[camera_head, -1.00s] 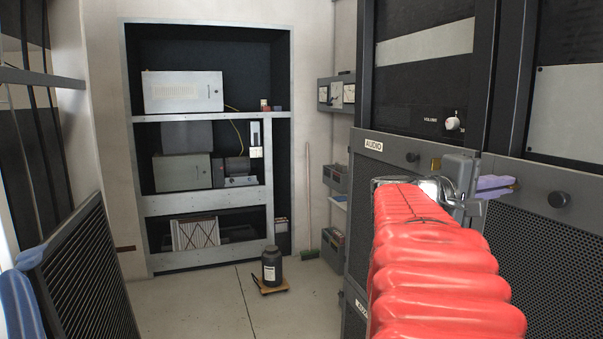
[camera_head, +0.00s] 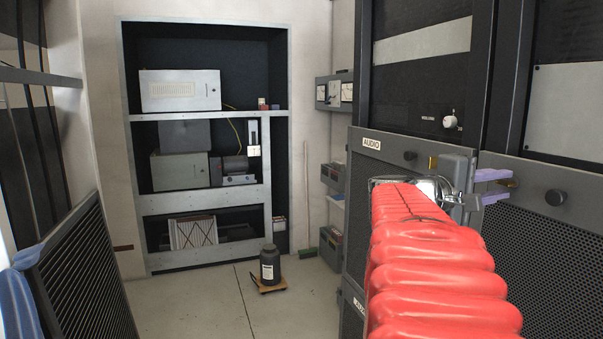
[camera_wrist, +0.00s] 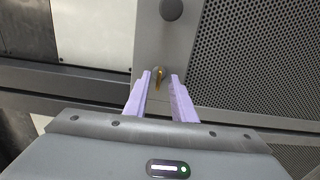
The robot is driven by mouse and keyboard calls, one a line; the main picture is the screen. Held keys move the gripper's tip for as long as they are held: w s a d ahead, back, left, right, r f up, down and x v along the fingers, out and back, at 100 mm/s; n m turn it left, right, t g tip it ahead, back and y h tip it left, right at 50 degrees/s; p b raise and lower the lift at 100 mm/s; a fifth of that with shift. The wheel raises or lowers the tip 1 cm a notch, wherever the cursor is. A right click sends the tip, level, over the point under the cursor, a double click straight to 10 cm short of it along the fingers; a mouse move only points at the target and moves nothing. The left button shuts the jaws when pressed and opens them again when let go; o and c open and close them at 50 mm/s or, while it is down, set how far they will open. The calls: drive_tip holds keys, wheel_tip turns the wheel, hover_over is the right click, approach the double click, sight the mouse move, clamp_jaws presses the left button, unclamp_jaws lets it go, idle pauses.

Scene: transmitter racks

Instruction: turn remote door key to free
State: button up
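A small brass key (camera_wrist: 158,78) sits in a round lock on the grey door strip in the wrist view. My gripper (camera_wrist: 159,90) is open, with its two lilac fingers on either side of the key's line. The fingertips are close to the key; I cannot tell whether they touch it. In the head view my gripper (camera_head: 492,187) reaches toward the mesh door at the right, with the brass key (camera_head: 512,183) just past its tips. My red-sleeved arm covers part of the doors.
A mesh door (camera_head: 555,240) with a dark round knob (camera_head: 556,197) stands at the right. A rack door labelled AUDIO (camera_head: 371,144) is beside it, with another brass piece (camera_head: 433,162).

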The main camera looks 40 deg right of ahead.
drive_tip(key=shift+a, duration=0.15)
drive_tip(key=v, duration=1.3)
drive_tip(key=shift+w+a, duration=0.2)
drive_tip(key=shift+a, duration=0.05)
idle(0.4)
drive_tip(key=w+a+f+n+t+y, duration=0.1)
drive_tip(key=w+a+f+t+y, duration=0.2)
drive_tip(key=f, duration=0.5)
drive_tip(key=w+a+f+t+y, duration=0.2)
drive_tip(key=a+f, duration=0.3)
drive_tip(key=f, duration=0.3)
drive_tip(key=w+a+f+n+t+y, duration=0.1)
drive_tip(key=w+a+f+t+y, duration=0.2)
drive_tip(key=f, duration=0.4)
drive_tip(key=w+a+f+t+y, duration=0.1)
drive_tip(key=a+f+y, duration=0.2)
drive_tip(key=a, duration=0.7)
drive_tip(key=w+a+f+n+t+y, duration=0.1)
drive_tip(key=a+f+t+y, duration=0.1)
drive_tip(key=a, duration=0.8)
drive_tip(key=w+a+f+n+t+y, duration=0.1)
drive_tip(key=a+f+y, duration=0.2)
drive_tip(key=a, duration=0.7)
drive_tip(key=shift+w+a+f+t+y, duration=0.25)
drive_tip(key=shift+a+f+t+y, duration=0.05)
